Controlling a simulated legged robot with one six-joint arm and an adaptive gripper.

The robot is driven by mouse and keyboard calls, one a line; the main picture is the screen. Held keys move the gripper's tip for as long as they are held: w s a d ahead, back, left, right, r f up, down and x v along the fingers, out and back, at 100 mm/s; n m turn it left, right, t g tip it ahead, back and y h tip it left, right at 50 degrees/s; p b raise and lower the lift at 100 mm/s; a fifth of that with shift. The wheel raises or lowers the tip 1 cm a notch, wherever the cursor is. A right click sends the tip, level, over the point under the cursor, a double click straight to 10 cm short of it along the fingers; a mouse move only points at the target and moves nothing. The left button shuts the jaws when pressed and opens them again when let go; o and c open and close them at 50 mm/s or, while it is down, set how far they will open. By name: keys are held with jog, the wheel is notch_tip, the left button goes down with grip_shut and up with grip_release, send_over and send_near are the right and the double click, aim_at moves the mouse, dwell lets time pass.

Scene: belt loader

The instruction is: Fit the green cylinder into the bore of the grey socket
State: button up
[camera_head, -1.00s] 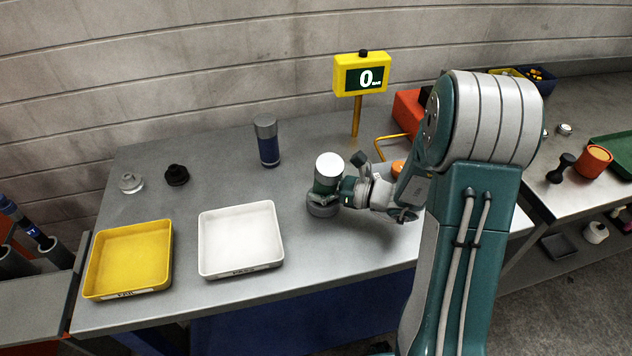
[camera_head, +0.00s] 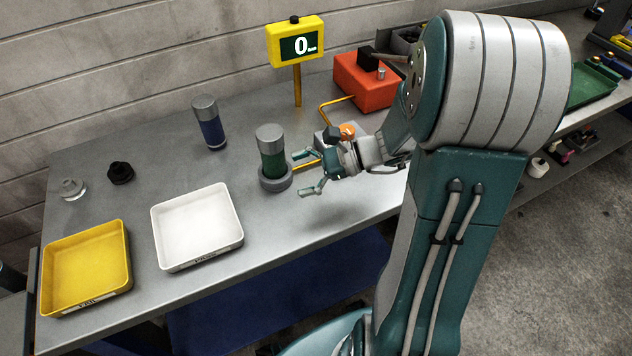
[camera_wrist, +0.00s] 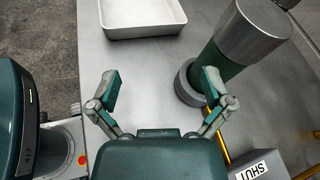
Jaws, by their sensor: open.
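The green cylinder (camera_head: 273,163) with a grey top stands upright in the grey socket (camera_head: 277,183), its lower end hidden by the socket's ring. How deep it sits I cannot tell. In the wrist view the green cylinder (camera_wrist: 222,63) and the grey socket (camera_wrist: 184,86) show at the right, by the right finger. My gripper (camera_head: 300,173) is open and empty, just right of the cylinder in the head view, with its fingers pointing left. In the wrist view both fingers of my gripper (camera_wrist: 161,84) are spread, with bare table between them.
A white tray (camera_head: 239,243) and a yellow tray (camera_head: 47,301) lie left. A blue cylinder (camera_head: 211,130) stands behind. A yellow display (camera_head: 296,43) reads 0. A red box (camera_head: 364,85) and yellow rail lie to the right. Table in front of the socket is clear.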

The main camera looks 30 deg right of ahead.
jog(key=s+a+r+n+g+h, duration=0.2)
jog(key=s+a+n+h, duration=0.1)
jog(key=s+n+h, duration=0.15)
jog(key=s+a+r+n+g+h, duration=0.2)
jog(key=s+n+h, duration=0.1)
jog(key=s+n, duration=0.25)
notch_tip(320, 180, up, 6)
jog(key=s+d+n+t+h, duration=0.2)
jog(key=n+t+h, duration=0.3)
jog(key=n, duration=0.4)
jog(key=shift+s+d+h, duration=0.4)
jog(key=shift+s+h, duration=0.05)
dwell(0.5)
